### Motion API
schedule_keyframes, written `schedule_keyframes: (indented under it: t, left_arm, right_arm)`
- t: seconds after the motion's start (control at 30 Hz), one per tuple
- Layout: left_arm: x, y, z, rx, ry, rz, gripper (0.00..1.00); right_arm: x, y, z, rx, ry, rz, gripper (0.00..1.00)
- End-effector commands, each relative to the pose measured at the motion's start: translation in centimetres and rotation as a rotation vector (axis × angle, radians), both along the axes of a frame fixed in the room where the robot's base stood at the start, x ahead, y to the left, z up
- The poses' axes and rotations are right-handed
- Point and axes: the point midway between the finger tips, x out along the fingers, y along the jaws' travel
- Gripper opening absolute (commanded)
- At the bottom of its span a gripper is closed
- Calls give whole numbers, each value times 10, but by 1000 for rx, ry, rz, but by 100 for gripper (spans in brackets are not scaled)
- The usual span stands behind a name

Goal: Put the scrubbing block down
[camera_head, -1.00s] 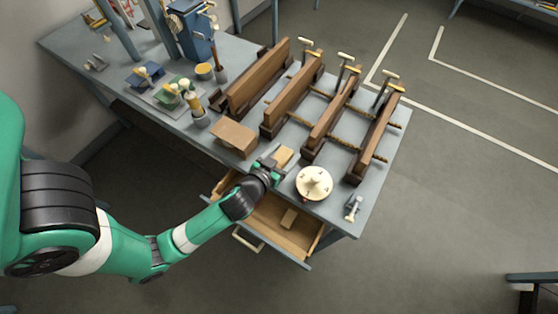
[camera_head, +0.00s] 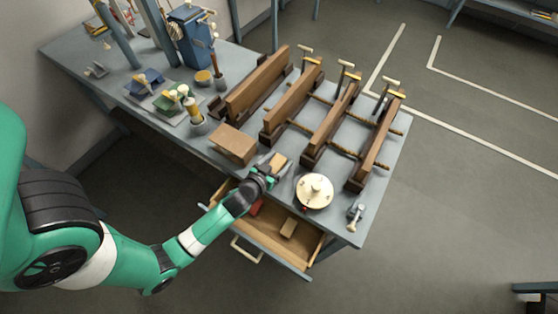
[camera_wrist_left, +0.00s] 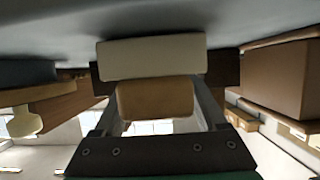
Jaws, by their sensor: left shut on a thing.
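The scrubbing block (camera_head: 279,160) is a small tan block at the tip of my left gripper (camera_head: 270,166), over the near edge of the bench. In the left wrist view the block shows a tan body (camera_wrist_left: 155,99) and a cream layer (camera_wrist_left: 152,57) on the side facing the grey bench top. My left gripper (camera_wrist_left: 155,90) is shut on it, with a finger at each side. The block is at or very close to the bench top; I cannot tell whether it touches. My right gripper is not in view.
A brown box (camera_head: 234,144) stands left of the block and a round cream disc (camera_head: 314,191) right of it. Wooden beams with clamps (camera_head: 328,120) lie behind. An open drawer (camera_head: 270,243) below holds a small block and something red.

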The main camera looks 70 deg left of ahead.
Motion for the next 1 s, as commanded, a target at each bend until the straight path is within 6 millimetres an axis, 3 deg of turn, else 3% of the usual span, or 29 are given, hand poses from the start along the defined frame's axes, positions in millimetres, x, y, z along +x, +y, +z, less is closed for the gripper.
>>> schedule_keyframes:
  t: [0.03,0.07,0.17,0.53,0.77,1.0]
  left_arm:
    - [0,0,-3,1,-1,0,4]
    - [0,0,-1,0,0,0,79]
    - [0,0,-1,0,0,0,97]
    - [-5,-4,-1,1,1,0,100]
    - [-46,-26,21,-1,2,-1,100]
    - [-81,-53,37,0,3,-4,100]
  right_arm:
    - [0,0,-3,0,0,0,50]
    - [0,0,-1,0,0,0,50]
    - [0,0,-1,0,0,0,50]
    - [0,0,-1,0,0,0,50]
    - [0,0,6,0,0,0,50]
    - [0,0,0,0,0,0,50]
